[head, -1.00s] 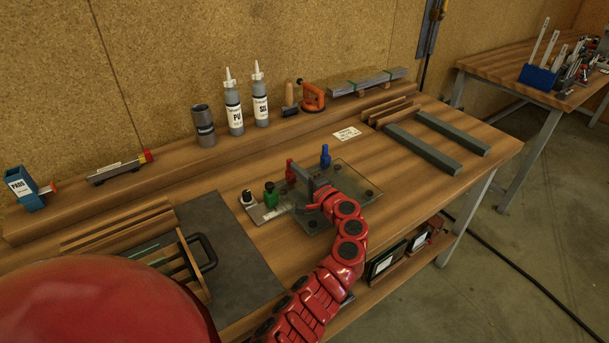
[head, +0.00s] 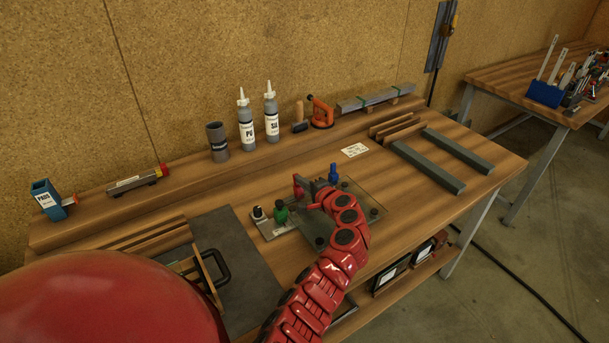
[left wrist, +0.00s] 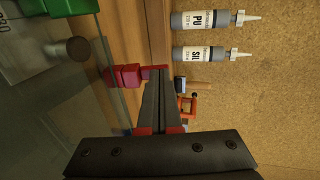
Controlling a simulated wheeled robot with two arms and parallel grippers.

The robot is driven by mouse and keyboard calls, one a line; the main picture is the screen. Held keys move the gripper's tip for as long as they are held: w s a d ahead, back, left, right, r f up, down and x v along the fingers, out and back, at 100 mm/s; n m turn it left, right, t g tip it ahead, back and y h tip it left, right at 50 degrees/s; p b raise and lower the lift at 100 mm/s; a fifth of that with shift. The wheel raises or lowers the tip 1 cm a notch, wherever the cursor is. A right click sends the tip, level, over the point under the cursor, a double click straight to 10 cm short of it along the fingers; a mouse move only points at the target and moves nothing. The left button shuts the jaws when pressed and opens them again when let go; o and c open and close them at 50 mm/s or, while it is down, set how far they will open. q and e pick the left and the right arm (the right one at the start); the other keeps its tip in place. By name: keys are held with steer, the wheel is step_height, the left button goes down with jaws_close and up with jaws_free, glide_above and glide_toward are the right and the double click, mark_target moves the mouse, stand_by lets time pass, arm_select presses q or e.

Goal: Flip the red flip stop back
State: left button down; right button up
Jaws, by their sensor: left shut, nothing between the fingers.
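The red flip stop (head: 297,186) stands at the back left edge of the glass plate on the bench. It also shows in the left wrist view (left wrist: 124,77), beside my fingertips. My left gripper (head: 309,187) is shut and empty, right beside the red stop. In the left wrist view the closed fingers (left wrist: 160,84) reach up to the red stop; I cannot tell whether they touch it. The gripper and arm hide part of the glass plate (head: 352,220).
A green stop (head: 281,213) and a black-and-white knob (head: 258,213) are left of the plate; a blue stop (head: 333,174) is behind it. Two bottles (head: 246,128) (head: 271,118) stand on the back ledge.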

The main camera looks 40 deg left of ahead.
mark_target(295, 174)
arm_select(q)
steer(key=a+h+p, duration=0.1)
steer(key=p, duration=0.1)
steer(key=w+a+r+g+h+p, duration=0.1)
steer(key=h+p, duration=0.1)
steer(key=p, duration=0.1)
steer(key=shift+a+r+h+p, duration=0.2)
steer(key=shift+a+h+p, duration=0.1)
steer(key=shift+a, duration=0.05)
steer(key=shift+w+a+f+g+h+p, duration=0.25)
steer(key=shift+a+g+h+p, duration=0.25)
steer(key=shift+h, duration=0.3)
steer(key=shift+w+a+f+h, duration=0.25)
steer(key=shift+a+h, duration=0.15)
steer(key=shift+h, duration=0.2)
steer(key=shift+a+f+g, duration=0.25)
steer(key=shift+f+g, duration=0.05)
steer(key=shift+d+r, duration=0.15)
steer(key=shift+r, duration=0.25)
steer(key=shift+r+p, duration=0.5)
steer(key=shift+r, duration=0.05)
steer(key=shift+r, duration=0.1)
